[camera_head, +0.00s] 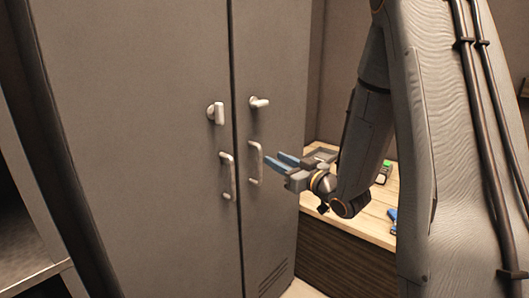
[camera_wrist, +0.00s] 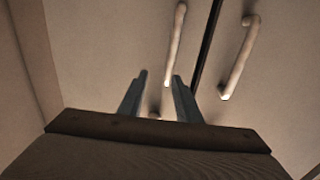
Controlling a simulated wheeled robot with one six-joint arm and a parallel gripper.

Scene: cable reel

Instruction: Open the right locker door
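The right locker door (camera_head: 278,60) is grey and looks shut in the head view. Its latch knob (camera_head: 259,102) lies roughly level, and its pale bar handle (camera_head: 255,163) stands upright below. My gripper (camera_head: 275,159) is just right of this handle with its blue-grey fingers apart and nothing held. In the wrist view, my gripper (camera_wrist: 160,76) points at the door, with the end of the handle (camera_wrist: 175,45) showing near and between the fingertips. I cannot tell whether they touch.
The left locker door (camera_head: 140,150) is shut, with an upright knob (camera_head: 216,113) and its own handle (camera_head: 228,177). A wooden bench (camera_head: 350,225) with small items stands right of the locker, under my arm. A shelf (camera_head: 30,240) is at far left.

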